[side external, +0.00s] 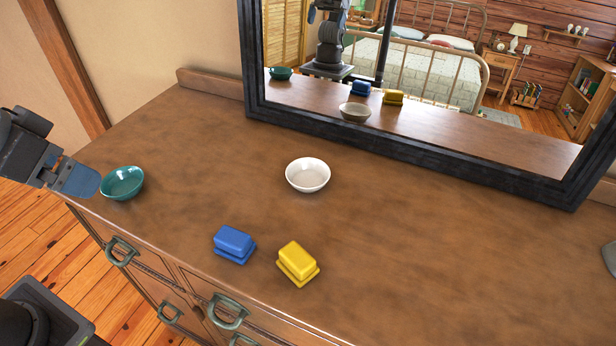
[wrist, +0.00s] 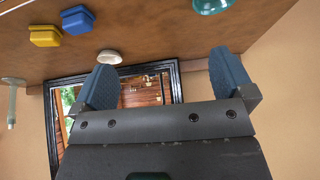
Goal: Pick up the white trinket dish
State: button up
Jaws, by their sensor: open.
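The white trinket dish (side external: 308,175) is a small round bowl standing upright on the wooden dresser top, in front of the mirror. It also shows small in the wrist view (wrist: 110,56), near the left finger's tip in the picture but at a distance. My gripper (side external: 86,181) is at the left edge of the dresser in the side view, beside the teal bowl and well left of the white dish. In the wrist view my gripper (wrist: 165,72) has its two blue fingers wide apart with nothing between them.
A teal bowl (side external: 122,183) stands close to my gripper. A blue butter-dish-like box (side external: 234,245) and a yellow one (side external: 298,263) sit in front of the white dish. A dark-framed mirror (side external: 420,152) rises behind. Part of a grey object (side external: 609,258) shows far right. The dresser's right part is mostly clear.

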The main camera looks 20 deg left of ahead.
jog(key=w+d+r+m+g, duration=0.1)
jog(key=w+d+r+m, duration=0.25)
jog(key=w, duration=0.35)
jog(key=m+g+h, duration=0.1)
jog(key=m+g, duration=0.4)
jog(key=m, duration=0.9)
send_over(309, 180)
jog(key=a, duration=0.2)
notch_tip(309, 180, down, 7)
jog(key=f, duration=0.4)
jog(key=d+f, duration=0.1)
jog(key=f, duration=0.8)
jog(key=shift+d+f, duration=0.15)
jog(key=shift+d, duration=0.2)
jog(key=c, duration=0.7)
